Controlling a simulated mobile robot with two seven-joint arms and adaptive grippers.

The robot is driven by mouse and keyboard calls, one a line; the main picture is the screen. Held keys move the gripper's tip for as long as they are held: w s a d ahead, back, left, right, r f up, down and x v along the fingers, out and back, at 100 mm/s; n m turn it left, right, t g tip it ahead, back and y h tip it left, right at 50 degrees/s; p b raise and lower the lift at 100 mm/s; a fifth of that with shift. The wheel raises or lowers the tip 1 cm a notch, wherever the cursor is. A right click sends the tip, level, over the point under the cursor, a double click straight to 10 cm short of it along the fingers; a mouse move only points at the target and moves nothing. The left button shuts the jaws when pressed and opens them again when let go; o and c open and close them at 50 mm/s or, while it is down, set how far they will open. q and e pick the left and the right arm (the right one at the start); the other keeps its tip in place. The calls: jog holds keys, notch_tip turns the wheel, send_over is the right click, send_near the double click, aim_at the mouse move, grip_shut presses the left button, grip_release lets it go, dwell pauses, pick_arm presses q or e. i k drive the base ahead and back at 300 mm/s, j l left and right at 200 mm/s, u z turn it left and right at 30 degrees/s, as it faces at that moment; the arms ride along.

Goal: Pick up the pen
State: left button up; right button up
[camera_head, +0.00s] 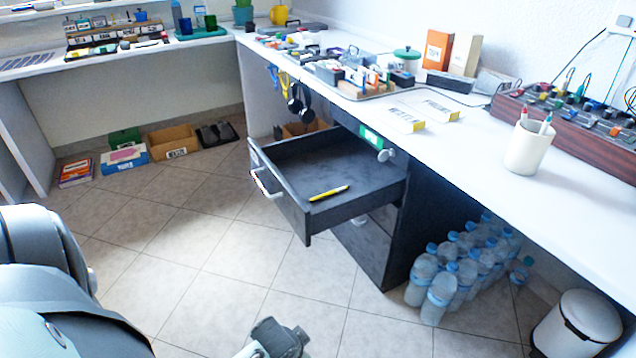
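A yellow pen (328,193) with a dark tip lies flat on the floor of the pulled-out dark drawer (290,165), near the drawer's front right part. Nothing touches it. No fingers of my left or right gripper show in this view. A grey part of one of my arms shows at the bottom edge, well below the drawer and apart from it. A white cup (528,148) on the desk at the right holds two more pens, one with a red end and one with a bluish end.
The white desk (455,165) runs above the drawer. Several water bottles (438,298) stand on the floor right of the cabinet, with a white bin (577,328) farther right. Boxes (173,140) line the back wall. The tiled floor (190,240) before the drawer is clear.

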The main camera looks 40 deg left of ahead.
aim_at(320, 197)
jog(key=i+j, duration=0.15)
jog(key=j, duration=0.25)
jog(key=i+j+u, duration=0.1)
jog(key=j, duration=0.35)
jog(key=i+j, duration=0.3)
jog(key=i+j+u, duration=0.1)
jog(key=j, duration=0.4)
jog(key=i+j, duration=0.25)
jog(key=j+u, duration=0.05)
jog(key=j, duration=0.1)
